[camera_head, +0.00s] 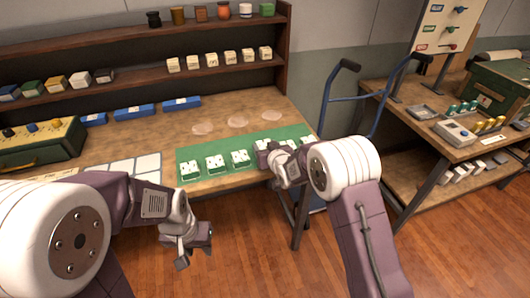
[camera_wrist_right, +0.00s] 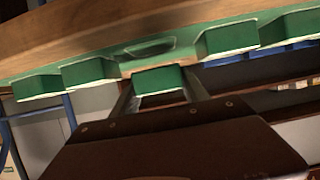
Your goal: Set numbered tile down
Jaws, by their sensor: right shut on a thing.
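My right gripper (camera_wrist_right: 158,84) is shut on a numbered tile (camera_wrist_right: 160,79), seen as a green block between its fingers in the wrist view. In the head view this gripper (camera_head: 269,158) is at the front edge of the green mat (camera_head: 207,149), hiding the held tile. Similar white-faced, green-backed tiles (camera_head: 215,163) stand in a row on the mat, on both sides of the gripper. In the wrist view a dark recess (camera_wrist_right: 147,46) in the mat lies just beyond the held tile. I cannot tell whether the tile touches the mat. My left gripper (camera_head: 192,248) is open and empty, in front of the bench.
White cards (camera_head: 147,162) lie left of the mat. Round pale discs (camera_head: 238,121) and blue trays (camera_head: 133,111) lie behind on the bench. Shelves (camera_head: 150,68) hold blocks and jars. A blue hand truck (camera_head: 327,103) stands right of the bench, before another table (camera_head: 455,152).

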